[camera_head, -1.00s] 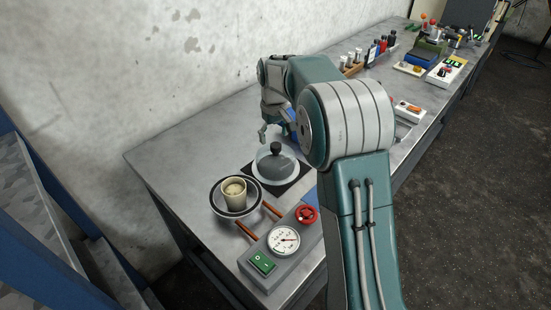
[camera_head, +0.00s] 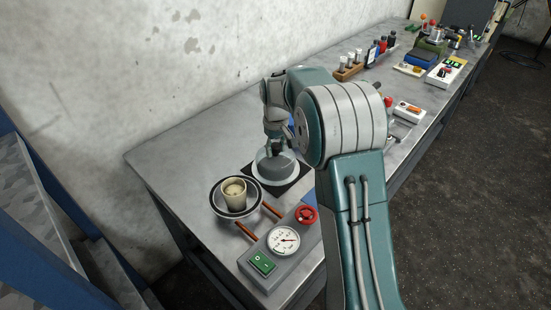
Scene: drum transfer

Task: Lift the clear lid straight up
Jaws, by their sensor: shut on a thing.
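The clear lid (camera_head: 262,157) is a see-through dome over a dark grey drum-like body (camera_head: 276,168). It sits on a round pale base (camera_head: 277,182) on a black square mat (camera_head: 293,187) on the bench. My gripper (camera_head: 275,149) is directly above the dome, pointing down, and is shut on the lid's knob. The fingers hide the knob. The lid appears to rest down on its base; I see no clear gap under it.
A cream cup (camera_head: 233,190) stands in a dark-rimmed round dish (camera_head: 217,205) at front left. A grey control box (camera_head: 267,263) with a gauge (camera_head: 283,240) and red knob (camera_head: 306,214) stands in front. A vial rack (camera_head: 348,69) is behind.

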